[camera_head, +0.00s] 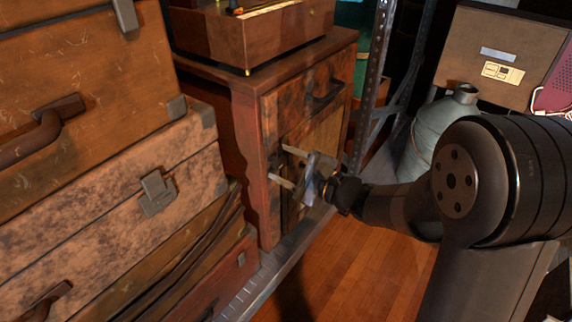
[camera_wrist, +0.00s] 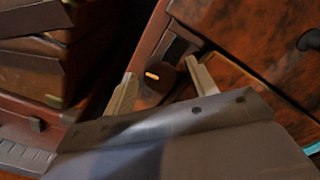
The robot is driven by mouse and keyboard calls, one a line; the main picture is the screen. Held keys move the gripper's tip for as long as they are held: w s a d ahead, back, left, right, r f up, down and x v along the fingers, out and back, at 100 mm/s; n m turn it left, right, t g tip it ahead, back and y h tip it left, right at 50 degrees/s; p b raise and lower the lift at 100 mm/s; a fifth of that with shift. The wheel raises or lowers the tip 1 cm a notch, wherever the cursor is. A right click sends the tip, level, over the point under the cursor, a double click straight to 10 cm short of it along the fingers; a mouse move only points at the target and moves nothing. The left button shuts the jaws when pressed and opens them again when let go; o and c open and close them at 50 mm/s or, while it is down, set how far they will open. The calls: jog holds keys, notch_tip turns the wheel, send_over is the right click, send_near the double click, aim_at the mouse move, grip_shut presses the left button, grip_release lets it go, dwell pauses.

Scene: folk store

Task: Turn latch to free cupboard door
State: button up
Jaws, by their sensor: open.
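The wooden cupboard (camera_head: 245,150) stands in the middle of the head view, with a drawer above and its door (camera_head: 325,140) below. My gripper (camera_head: 278,163) is open in front of the door's left edge. In the wrist view, my gripper (camera_wrist: 160,72) has its two pale fingers spread either side of a dark fitting with a small bright orange bar (camera_wrist: 152,75), which looks like the latch. I cannot tell whether the fingers touch it. The door (camera_wrist: 235,85) looks shut. In the head view the latch is mostly hidden by my gripper.
Stacked suitcases (camera_head: 130,190) crowd the left side, close to my gripper. A dark drawer handle (camera_head: 325,92) sticks out above the door. A metal shelf post (camera_head: 372,80) and a grey metal can (camera_head: 435,125) stand at right. Wooden floor (camera_head: 350,270) is clear below.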

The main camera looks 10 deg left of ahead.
jog(key=p+v, duration=0.2)
jog(key=v, duration=0.8)
jog(key=shift+d+p, duration=0.35)
jog(key=shift+s, duration=0.1)
jog(key=b+x, duration=0.2)
jog(key=x, duration=0.9)
jog(key=shift+s+b, duration=0.1)
jog(key=shift+b, duration=0.25)
jog(key=shift+d, duration=0.1)
